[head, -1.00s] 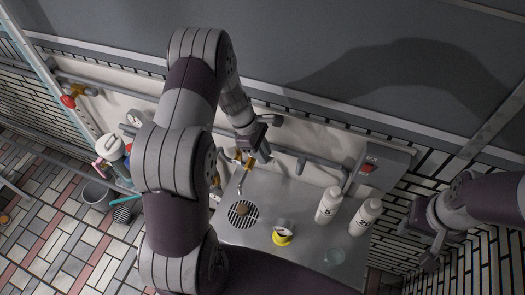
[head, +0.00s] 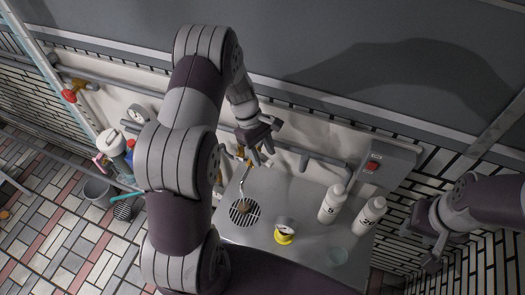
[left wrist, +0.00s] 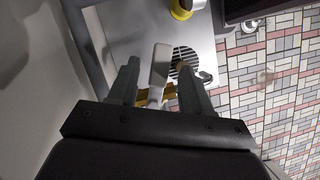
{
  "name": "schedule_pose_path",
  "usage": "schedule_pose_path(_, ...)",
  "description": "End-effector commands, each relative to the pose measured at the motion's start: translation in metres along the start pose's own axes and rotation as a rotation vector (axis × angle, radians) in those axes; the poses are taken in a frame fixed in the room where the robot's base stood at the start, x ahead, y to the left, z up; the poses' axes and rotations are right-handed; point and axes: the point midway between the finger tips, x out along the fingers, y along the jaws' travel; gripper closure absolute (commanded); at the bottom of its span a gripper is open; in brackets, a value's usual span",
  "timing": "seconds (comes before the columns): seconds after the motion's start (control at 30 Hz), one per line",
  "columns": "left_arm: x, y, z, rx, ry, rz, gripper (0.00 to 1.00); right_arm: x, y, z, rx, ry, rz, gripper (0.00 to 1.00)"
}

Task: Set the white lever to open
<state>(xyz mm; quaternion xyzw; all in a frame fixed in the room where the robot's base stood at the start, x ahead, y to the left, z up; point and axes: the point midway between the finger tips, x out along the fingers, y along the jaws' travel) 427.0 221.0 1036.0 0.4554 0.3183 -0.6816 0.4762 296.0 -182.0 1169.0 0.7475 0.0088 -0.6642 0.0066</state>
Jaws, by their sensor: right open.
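The white lever (left wrist: 160,62) shows in the left wrist view as a pale flat bar standing between my left fingers, with a gap on each side. It rises from a brass valve fitting (left wrist: 152,94). In the head view the brass fitting (head: 240,152) is beside my left gripper (head: 263,156), and the lever is not clear there. My left gripper is open, its fingers on either side of the lever, without a visible grip. Contact cannot be told. My right gripper (head: 432,250) is open and empty at the right, away from the counter.
A red button box (head: 378,165) is on the wall. A red-handled valve (head: 70,95) is at far left.

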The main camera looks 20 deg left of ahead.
Motion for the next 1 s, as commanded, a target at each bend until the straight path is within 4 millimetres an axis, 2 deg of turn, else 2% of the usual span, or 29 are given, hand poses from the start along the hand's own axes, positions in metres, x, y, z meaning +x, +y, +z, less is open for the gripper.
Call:
schedule_pose_path(0.13,-0.002,0.0,0.0,0.0,0.0,0.001,0.51,0.001,0.0,0.0,0.0,0.0,0.0,0.57)
schedule_pose_path(0.23,-0.013,0.001,-0.002,0.0,0.001,0.004,0.51,0.007,0.0,0.001,0.0,0.0,0.0,0.57)
schedule_pose_path(0.5,-0.084,0.001,-0.003,0.001,0.004,0.005,0.51,0.03,0.0,0.004,0.0,0.0,0.0,0.57)
schedule_pose_path(0.7,-0.12,0.0,-0.002,0.0,0.001,0.001,0.51,0.036,0.0,0.004,0.0,0.0,0.0,0.57)
schedule_pose_path(0.8,-0.126,0.0,-0.001,0.0,0.0,0.0,0.51,0.037,0.0,0.004,0.0,0.0,0.0,0.57)
schedule_pose_path(1.0,-0.127,0.0,-0.001,0.0,-0.001,0.0,0.51,0.036,0.0,0.004,0.0,0.0,0.0,0.57)
